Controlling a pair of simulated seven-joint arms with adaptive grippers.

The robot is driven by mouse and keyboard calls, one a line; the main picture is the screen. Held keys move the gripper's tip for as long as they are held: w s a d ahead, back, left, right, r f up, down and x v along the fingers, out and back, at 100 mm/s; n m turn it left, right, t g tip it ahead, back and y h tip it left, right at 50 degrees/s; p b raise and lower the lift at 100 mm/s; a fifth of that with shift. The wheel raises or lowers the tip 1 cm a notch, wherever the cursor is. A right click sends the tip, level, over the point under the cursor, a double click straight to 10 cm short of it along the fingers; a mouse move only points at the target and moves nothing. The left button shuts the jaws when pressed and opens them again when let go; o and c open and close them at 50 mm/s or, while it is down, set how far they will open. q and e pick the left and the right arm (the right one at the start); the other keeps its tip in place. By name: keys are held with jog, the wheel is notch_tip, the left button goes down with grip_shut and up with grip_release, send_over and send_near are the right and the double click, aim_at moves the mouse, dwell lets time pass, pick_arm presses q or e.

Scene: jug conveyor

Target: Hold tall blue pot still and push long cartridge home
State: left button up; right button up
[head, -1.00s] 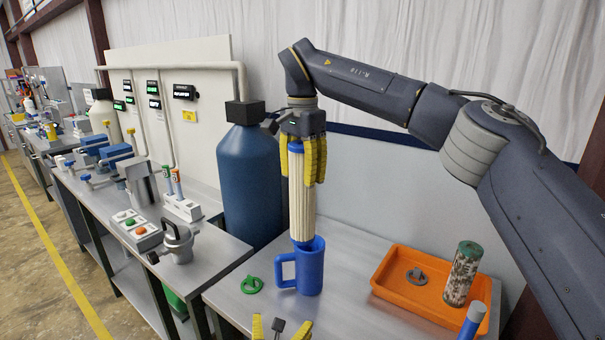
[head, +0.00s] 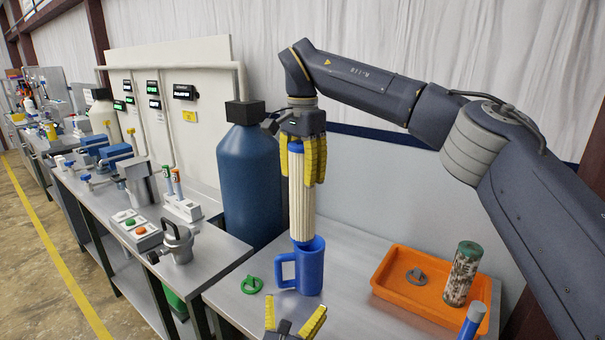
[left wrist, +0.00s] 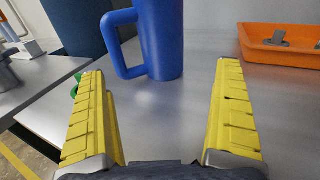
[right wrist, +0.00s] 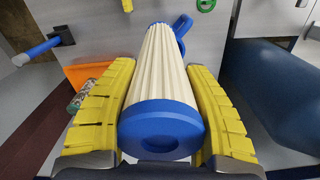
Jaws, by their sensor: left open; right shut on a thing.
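The tall blue pot (head: 311,270) stands upright on the grey table, its handle to the left. It also shows in the left wrist view (left wrist: 163,40). The long cartridge (head: 302,200), cream and pleated with blue ends, stands upright with its lower end at the pot's mouth; how deep it sits is hidden by the rim. My right gripper (head: 311,180) is shut on the cartridge's upper part, with yellow fingers on both sides of its blue cap (right wrist: 161,128). My left gripper (head: 297,318) is open and empty, in front of the pot, its fingers apart and not touching it.
An orange tray (head: 392,301) at right holds a grey part (head: 416,276) and a dirty, green-topped cartridge (head: 461,273). A blue-and-grey object (head: 472,320) is at its front. A green ring (head: 252,285) lies left of the pot. A large blue tank (head: 250,185) stands behind.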

aim_at(305, 278)
pick_arm(q)
jog(key=shift+x, duration=4.55)
jog(key=shift+c, duration=0.2)
grip_shut()
jog(key=shift+o, duration=0.2)
grip_release()
grip_shut()
